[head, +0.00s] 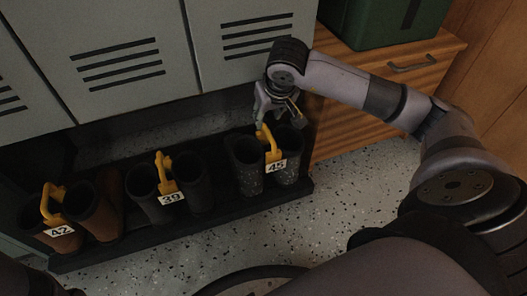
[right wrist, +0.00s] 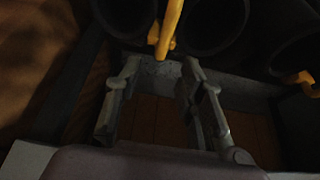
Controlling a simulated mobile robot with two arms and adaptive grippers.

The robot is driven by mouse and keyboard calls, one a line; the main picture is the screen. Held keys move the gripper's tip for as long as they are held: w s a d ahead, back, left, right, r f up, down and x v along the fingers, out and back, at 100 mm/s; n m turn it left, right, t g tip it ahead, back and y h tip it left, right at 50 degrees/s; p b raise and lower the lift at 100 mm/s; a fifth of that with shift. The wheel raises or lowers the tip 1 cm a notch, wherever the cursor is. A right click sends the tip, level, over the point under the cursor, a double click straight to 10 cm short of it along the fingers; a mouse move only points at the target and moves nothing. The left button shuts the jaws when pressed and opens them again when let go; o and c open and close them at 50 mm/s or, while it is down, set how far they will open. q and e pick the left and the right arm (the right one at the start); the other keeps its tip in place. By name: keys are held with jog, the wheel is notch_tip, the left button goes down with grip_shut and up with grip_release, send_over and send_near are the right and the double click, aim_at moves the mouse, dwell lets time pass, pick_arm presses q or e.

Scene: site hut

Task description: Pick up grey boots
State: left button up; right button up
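A pair of speckled grey boots (head: 249,169) stands upright at the right end of a low dark rack, joined by a yellow clip (head: 270,143) with a tag reading 45. My right gripper (head: 266,112) is just above and behind this clip. In the right wrist view its two fingers (right wrist: 160,66) are apart, with the yellow clip (right wrist: 168,28) just beyond the gap between the tips and nothing clearly held. Dark boot openings (right wrist: 213,25) show beside the clip. My left gripper is not in view.
Dark boots tagged 39 (head: 198,188) and brown boots tagged 42 (head: 101,207) stand left on the rack (head: 215,219). Grey lockers (head: 120,50) hang close above. A wooden cabinet (head: 345,134) bearing a green box (head: 385,22) stands right. The speckled floor (head: 345,200) in front is clear.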

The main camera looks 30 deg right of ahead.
aim_at(264, 125)
jog(key=shift+b+x, duration=0.3)
jog(key=shift+x, duration=0.65)
jog(key=b+x, duration=0.4)
jog(key=x, duration=0.1)
jog(key=shift+a+b, duration=0.1)
jog(key=shift+b, duration=0.25)
jog(key=shift+r, duration=0.15)
jog(key=shift+c, duration=0.5)
grip_shut()
jog(key=shift+w+r, duration=0.1)
